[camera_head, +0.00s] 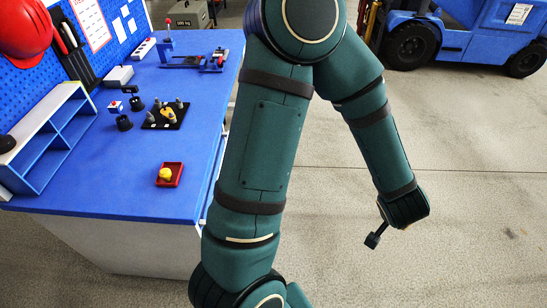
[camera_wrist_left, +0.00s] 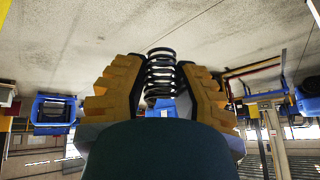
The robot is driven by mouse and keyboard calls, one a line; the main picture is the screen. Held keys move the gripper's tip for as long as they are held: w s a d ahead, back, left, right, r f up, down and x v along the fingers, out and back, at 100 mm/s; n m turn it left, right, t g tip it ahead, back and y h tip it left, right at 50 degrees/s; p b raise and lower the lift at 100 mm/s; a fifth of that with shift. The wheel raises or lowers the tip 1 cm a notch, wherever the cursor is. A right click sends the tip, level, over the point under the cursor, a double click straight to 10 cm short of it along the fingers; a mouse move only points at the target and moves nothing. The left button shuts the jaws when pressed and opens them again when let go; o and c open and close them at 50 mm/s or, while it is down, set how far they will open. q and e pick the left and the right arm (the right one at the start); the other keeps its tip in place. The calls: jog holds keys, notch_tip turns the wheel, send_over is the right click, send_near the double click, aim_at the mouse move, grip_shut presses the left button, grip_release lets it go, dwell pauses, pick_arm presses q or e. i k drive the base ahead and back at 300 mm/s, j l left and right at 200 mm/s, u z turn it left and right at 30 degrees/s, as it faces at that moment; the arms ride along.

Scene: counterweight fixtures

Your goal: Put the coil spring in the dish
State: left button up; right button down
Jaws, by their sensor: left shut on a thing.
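The coil spring (camera_wrist_left: 161,76) is dark and stands between the two yellow ribbed fingers of my left gripper (camera_wrist_left: 159,65) in the left wrist view. The fingers are shut on it, one on each side. A shallow red square dish (camera_head: 179,181) lies near the front of the blue bench in the head view. A round yellow thing (camera_head: 165,174) sits in it. The spring is not visible in the head view. A green arm of mine crosses the middle of that view and ends over the floor at the right, away from the dish. My right gripper does not show.
The blue bench (camera_head: 100,182) holds a black plate with pegs (camera_head: 155,124), small black parts, a blue-and-red fixture (camera_head: 190,62) and a blue shelf (camera_head: 72,145). The bench is clear around the dish. A blue forklift (camera_head: 455,40) stands at the back right on open floor.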

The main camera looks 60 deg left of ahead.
aim_at(172, 169)
jog(key=i+u, duration=0.5)
jog(key=u, duration=0.2)
jog(key=i+l+u, duration=0.1)
jog(key=u, duration=0.25)
jog(key=i+u, duration=0.2)
jog(key=u, duration=0.2)
jog(key=i+l+u, duration=0.1)
jog(key=u, duration=0.3)
jog(key=i+l+u, duration=0.15)
jog(key=u, duration=0.25)
jog(key=i+l+u, duration=0.15)
jog(key=i+u, duration=0.15)
jog(key=u, duration=0.2)
jog(key=i+l+u, duration=0.3)
jog(key=u, duration=0.15)
jog(key=i+l+u, duration=0.45)
jog(key=l+u, duration=0.15)
jog(key=l, duration=0.2)
